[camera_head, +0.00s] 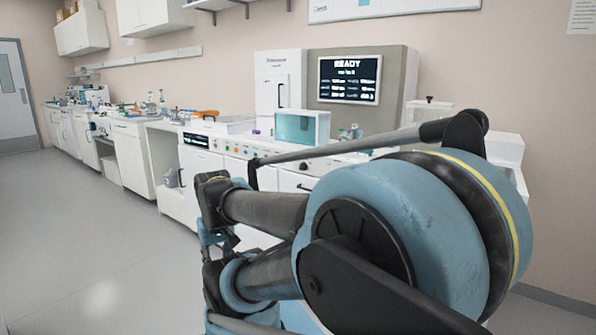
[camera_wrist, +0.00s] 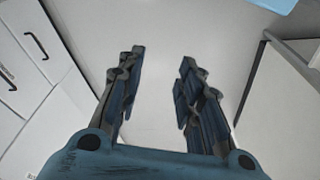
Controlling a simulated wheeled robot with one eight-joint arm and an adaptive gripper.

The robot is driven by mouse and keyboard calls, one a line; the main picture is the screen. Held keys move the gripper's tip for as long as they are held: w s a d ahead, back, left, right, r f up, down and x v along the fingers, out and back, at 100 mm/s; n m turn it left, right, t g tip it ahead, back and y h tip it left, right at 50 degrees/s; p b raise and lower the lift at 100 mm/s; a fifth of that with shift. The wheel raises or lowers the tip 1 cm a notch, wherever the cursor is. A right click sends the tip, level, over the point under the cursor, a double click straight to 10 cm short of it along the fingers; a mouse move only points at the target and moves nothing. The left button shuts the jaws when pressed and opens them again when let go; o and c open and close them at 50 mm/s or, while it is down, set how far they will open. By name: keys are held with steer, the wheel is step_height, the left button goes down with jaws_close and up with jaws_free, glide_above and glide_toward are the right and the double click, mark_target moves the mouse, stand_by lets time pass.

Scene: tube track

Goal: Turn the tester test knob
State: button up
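The tester (camera_head: 425,62) is a large white and grey unit against the back wall, with a dark screen (camera_head: 349,80) reading "READY". Below it, a white control strip (camera_head: 218,144) runs along the counter front and carries several small knobs or buttons. I cannot tell which is the test knob, and part of the strip is hidden behind my arm. In the wrist view my gripper (camera_wrist: 159,78) is open, its two blue-grey fingers apart with nothing between them. It points at bare grey floor. No knob shows in the wrist view.
White drawers with dark handles (camera_wrist: 38,45) are left of the fingers, and a white panel (camera_wrist: 285,105) is on the right. A clear bluish box (camera_head: 302,127) stands on the counter. The grey floor (camera_head: 90,230) at left is free.

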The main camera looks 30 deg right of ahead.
steer(key=o, duration=0.4)
steer(key=shift+s+r, duration=0.1)
steer(key=shift+s, duration=0.05)
steer(key=shift+c, duration=0.2)
steer(key=w+d+r+n+t+h, duration=0.1)
steer(key=w+d+r+n+h, duration=0.3)
steer(key=w+d, duration=0.55)
steer(key=w+d+r+n+t+h, duration=0.1)
steer(key=w+d+r+n+h, duration=0.1)
steer(key=w+d+n+h, duration=0.55)
steer(key=w+d+r+n+t+h, duration=0.1)
steer(key=w+d+r+n, duration=0.2)
steer(key=w+d, duration=0.9)
steer(key=w+d+f+n+t+h, duration=0.1)
steer(key=w+d+n, duration=0.3)
steer(key=d, duration=0.8)
steer(key=w+d+f+n+h, duration=0.1)
steer(key=w+d+n+h, duration=0.2)
steer(key=w+d, duration=0.5)
steer(key=d+n, duration=0.1)
steer(key=d, duration=0.2)
steer(key=shift+w+d+t, duration=0.3)
steer(key=shift+d+t, duration=0.1)
